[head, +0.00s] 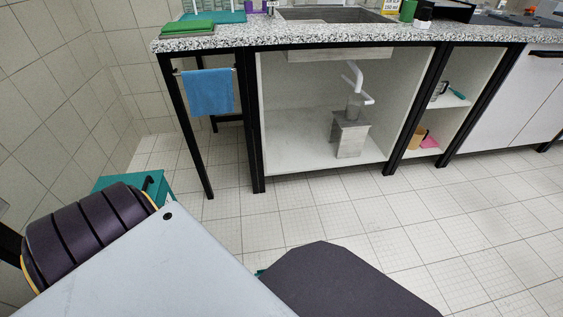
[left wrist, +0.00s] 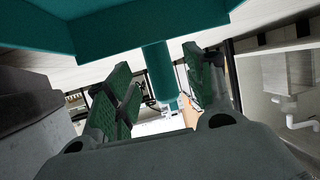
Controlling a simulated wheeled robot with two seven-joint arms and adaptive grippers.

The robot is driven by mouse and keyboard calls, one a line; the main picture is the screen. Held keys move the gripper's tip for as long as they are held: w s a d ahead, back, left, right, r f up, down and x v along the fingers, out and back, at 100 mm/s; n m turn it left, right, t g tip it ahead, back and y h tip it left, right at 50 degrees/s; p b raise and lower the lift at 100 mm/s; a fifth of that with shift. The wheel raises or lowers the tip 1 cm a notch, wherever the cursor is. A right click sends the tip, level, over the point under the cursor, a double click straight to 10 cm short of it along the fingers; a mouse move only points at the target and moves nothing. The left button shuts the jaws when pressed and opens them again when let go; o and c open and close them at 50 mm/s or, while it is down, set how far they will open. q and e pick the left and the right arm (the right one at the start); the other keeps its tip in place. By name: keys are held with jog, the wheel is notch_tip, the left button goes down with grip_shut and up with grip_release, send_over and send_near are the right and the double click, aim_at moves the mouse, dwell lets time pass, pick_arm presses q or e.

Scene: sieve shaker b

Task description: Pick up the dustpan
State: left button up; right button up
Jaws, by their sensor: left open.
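The teal dustpan (left wrist: 150,22) fills the top of the left wrist view, which looks upside down. Its round handle (left wrist: 160,70) stands out from the teal body. My left gripper (left wrist: 158,80) is open, and the handle shows between its two green-padded fingers, with gaps on both sides; I cannot tell if it is fully within their reach. In the head view a teal piece (head: 122,183), likely part of the dustpan, shows at the left behind my arm, which hides the rest and my left gripper. My right gripper is in neither view.
A speckled counter (head: 300,42) with a sink runs along the back. A blue towel (head: 208,93) hangs under it. A grey box (head: 350,135) stands in the open cabinet below the drain pipe. The tiled floor (head: 400,215) in front is clear.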

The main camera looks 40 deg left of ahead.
aim_at(293, 281)
pick_arm(q)
jog(key=shift+b+x, duration=0.7)
jog(key=shift+x, duration=1.2)
jog(key=shift+r, duration=0.1)
grip_shut()
